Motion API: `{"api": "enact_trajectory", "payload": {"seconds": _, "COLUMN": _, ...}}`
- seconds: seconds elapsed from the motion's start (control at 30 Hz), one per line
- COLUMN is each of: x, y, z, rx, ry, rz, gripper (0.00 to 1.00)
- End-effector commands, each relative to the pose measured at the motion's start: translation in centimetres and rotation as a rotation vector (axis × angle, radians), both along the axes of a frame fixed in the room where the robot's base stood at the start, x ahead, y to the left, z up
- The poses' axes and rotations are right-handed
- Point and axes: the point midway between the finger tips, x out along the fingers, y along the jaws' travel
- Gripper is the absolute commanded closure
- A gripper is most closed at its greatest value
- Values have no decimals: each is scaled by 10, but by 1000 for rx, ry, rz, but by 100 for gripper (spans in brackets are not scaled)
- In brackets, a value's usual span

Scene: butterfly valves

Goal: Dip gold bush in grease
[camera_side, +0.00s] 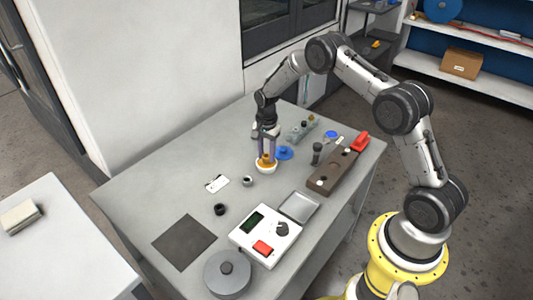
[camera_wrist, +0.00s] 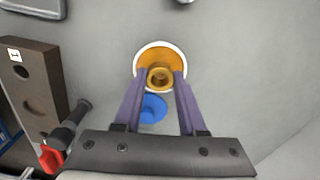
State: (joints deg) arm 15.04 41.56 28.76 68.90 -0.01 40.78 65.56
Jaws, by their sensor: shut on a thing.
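The gold bush (camera_wrist: 160,77) is held between the two purple fingers of my gripper (camera_wrist: 159,80), which is shut on it. The grease dish (camera_wrist: 148,50) is a white-rimmed round bowl filled with amber grease. In the wrist view the bush lies over the lower part of the grease. In the side view my gripper (camera_side: 266,156) points down at the dish (camera_side: 265,169), with the fingertips at the bowl. Whether the bush touches the grease is hard to tell.
A blue disc (camera_side: 284,153) lies right beside the dish. A brown block (camera_side: 335,172) with holes, a dark upright tool (camera_side: 317,153) and a red part (camera_side: 359,141) are to the right. A white box with a display (camera_side: 265,236) is at the front.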

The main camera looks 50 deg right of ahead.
Motion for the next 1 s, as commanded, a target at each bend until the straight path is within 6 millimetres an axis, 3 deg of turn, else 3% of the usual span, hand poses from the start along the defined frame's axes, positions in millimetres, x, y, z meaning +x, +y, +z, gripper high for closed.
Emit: {"api": "enact_trajectory", "payload": {"seconds": 1.0, "x": 0, "y": 0, "z": -8, "rx": 0, "ry": -1, "rz": 0, "gripper": 100}}
